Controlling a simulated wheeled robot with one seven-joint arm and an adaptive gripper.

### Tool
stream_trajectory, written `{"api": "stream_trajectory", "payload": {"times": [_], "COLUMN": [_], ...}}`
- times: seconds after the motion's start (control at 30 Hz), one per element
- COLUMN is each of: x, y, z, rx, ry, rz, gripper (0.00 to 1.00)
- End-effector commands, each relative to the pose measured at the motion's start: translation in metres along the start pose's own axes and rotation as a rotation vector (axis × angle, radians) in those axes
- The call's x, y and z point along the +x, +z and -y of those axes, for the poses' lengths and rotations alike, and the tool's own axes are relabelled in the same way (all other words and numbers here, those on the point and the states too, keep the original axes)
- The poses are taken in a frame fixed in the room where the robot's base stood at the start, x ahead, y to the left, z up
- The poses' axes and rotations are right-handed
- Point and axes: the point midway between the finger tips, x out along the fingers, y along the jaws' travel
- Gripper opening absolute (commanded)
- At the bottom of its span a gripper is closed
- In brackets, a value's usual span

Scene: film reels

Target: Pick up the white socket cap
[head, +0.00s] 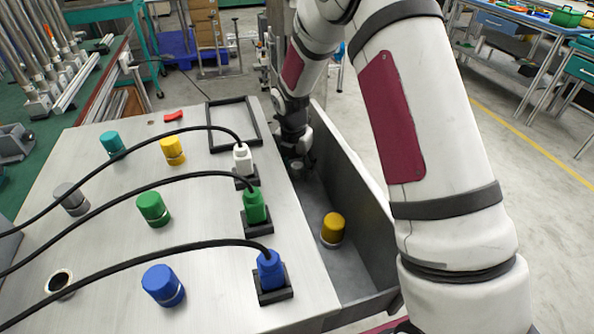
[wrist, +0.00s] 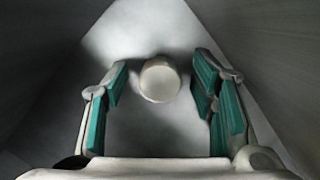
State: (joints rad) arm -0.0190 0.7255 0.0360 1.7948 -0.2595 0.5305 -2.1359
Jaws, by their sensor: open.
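The white socket cap (wrist: 160,80) shows in the wrist view as a pale round top on the grey floor of the trough. It lies between the tips of my gripper's teal-padded fingers, with a gap on each side. My gripper (wrist: 161,98) is open and empty. In the head view my gripper (head: 295,158) reaches down into the far end of the grey trough (head: 362,225), beside the panel. The cap is mostly or wholly hidden there by my gripper and the trough's edge.
A yellow-orange cap (head: 332,229) stands nearer in the trough. Trough walls rise close on both sides of my gripper. On the panel (head: 100,225) are white (head: 242,160), green (head: 255,205) and blue (head: 270,268) cabled plugs, several coloured caps, and a black frame (head: 256,122).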

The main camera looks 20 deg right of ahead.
Motion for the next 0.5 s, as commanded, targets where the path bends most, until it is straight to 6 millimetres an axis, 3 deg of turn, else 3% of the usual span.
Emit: {"api": "stream_trajectory", "payload": {"times": [0.17,0.37,0.5], "x": [-0.0005,-0.0007,-0.0007], "y": [0.0002,0.0001,0.0001], "z": [-0.0003,-0.0002,-0.0002], "rx": [0.0,0.0,0.0], "ry": [0.001,0.001,0.001], "rz": [0.001,0.0,0.0], "gripper": [0.52,0.11,0.11]}}
